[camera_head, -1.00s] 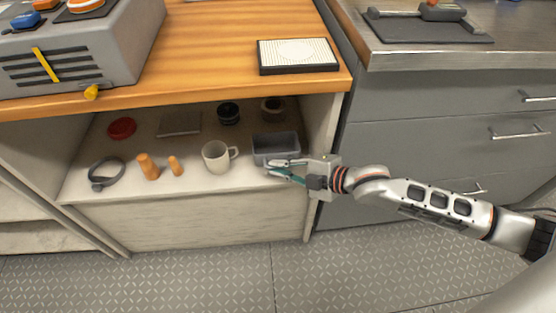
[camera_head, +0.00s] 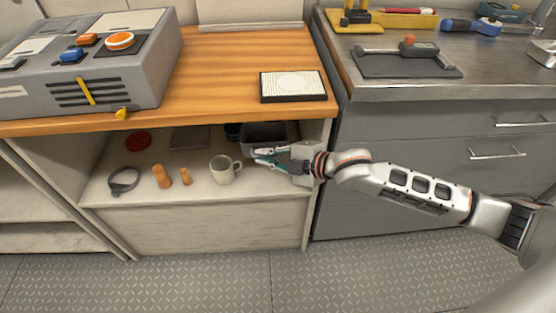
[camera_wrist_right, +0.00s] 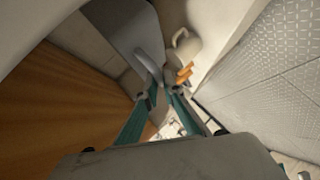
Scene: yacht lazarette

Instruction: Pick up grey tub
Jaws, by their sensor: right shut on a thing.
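The grey tub (camera_head: 266,133) is at the right end of the shelf compartment under the wooden counter, raised above the shelf floor. My right gripper (camera_head: 256,157), with teal fingers, is shut on the tub's near side. In the right wrist view, the tub (camera_wrist_right: 122,28) is at the top, with its wall at the tips of my right gripper (camera_wrist_right: 160,90). The fingers hide part of that wall. My left gripper is not in view.
A white mug (camera_head: 223,170) stands just left of the tub. Orange pieces (camera_head: 162,177), a dark grey ring-shaped item (camera_head: 124,180) and a red disc (camera_head: 138,142) lie further left. The wooden counter edge (camera_head: 200,113) overhangs the compartment.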

